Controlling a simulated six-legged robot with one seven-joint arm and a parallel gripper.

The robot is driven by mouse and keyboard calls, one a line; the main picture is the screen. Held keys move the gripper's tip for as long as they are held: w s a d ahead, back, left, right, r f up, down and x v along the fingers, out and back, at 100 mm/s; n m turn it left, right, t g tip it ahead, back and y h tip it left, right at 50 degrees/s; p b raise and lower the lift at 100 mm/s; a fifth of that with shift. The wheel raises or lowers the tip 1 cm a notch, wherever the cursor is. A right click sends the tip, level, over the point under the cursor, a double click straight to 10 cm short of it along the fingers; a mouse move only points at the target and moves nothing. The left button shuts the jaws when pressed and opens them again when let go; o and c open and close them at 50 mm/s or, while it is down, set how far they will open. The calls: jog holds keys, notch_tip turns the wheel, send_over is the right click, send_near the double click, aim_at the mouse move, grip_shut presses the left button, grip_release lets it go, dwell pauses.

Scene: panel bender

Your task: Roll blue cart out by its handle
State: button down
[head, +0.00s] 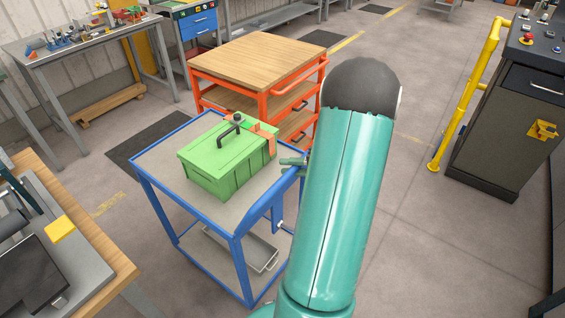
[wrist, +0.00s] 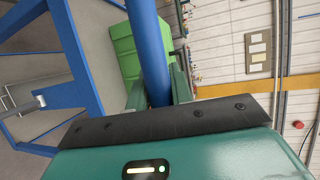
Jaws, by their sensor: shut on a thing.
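The blue cart (head: 152,187) stands left of centre in the head view, with a grey top and a lower shelf. Its blue handle (wrist: 149,48) runs up through the middle of the wrist view. My gripper (wrist: 158,90) is shut on this handle, with a green finger on each side of the bar. In the head view my gripper (head: 293,162) shows only partly at the cart's right side, as my arm hides the rest. A green toolbox (head: 215,165) with a dark handle sits on the cart's top.
An orange cart (head: 255,62) with a wooden top stands close behind the blue cart. A workbench (head: 120,268) is at the front left. A yellow rail (head: 463,100) and a dark control cabinet (head: 500,130) stand at the right. Floor (head: 400,240) right of my arm is clear.

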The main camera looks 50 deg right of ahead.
jog(key=shift+s, duration=0.65)
jog(key=c, duration=1.3)
grip_release()
jog(key=shift+o, duration=0.2)
jog(key=shift+s, duration=0.1)
jog(key=v, duration=1.3)
jog(key=shift+s+d, duration=0.2)
jog(key=shift+s, duration=0.1)
jog(key=shift+r, duration=0.15)
